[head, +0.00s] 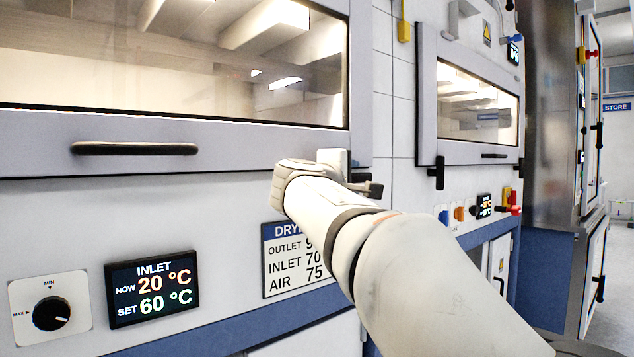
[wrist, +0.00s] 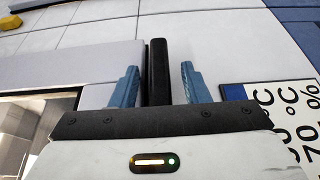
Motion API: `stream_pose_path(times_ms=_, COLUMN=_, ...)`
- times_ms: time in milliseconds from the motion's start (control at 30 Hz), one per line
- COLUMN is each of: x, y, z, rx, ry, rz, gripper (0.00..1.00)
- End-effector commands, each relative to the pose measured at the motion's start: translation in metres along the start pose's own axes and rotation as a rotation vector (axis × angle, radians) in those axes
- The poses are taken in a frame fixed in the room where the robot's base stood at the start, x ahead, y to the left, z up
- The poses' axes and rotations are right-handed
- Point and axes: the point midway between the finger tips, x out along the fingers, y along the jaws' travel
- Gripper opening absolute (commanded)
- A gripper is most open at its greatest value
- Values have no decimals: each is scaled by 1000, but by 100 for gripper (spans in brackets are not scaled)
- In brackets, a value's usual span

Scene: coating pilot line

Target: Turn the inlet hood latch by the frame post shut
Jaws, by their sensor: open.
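The inlet hood latch (wrist: 158,70) is a black bar that stands upright in the wrist view. By the turned lettering of the label there, the bar lies roughly level along the wall. My gripper (wrist: 158,80) is open, with one blue finger on each side of the bar. A gap shows between the bar and each finger, so it is not clamped. In the head view my arm crosses from the lower right and hides most of the latch area. The inlet hood (head: 230,142) looks lowered, with its window lit.
A black hood handle (head: 135,148) is to the left. Below are a dryer label (head: 283,262), an inlet display (head: 152,288) reading 20 °C with 60 °C set, and a knob (head: 51,313). A second hood (head: 478,105) with black latches is at the right.

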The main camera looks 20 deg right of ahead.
Motion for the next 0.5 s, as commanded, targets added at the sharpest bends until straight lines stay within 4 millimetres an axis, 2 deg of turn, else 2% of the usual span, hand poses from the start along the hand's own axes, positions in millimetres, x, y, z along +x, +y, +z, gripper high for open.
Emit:
stream_pose_path(times_ms=267, x=1, y=0, z=0, rx=1, ry=1, rz=0, gripper=41)
stream_pose_path(times_ms=500, x=1, y=0, z=0, rx=1, ry=1, rz=0, gripper=21)
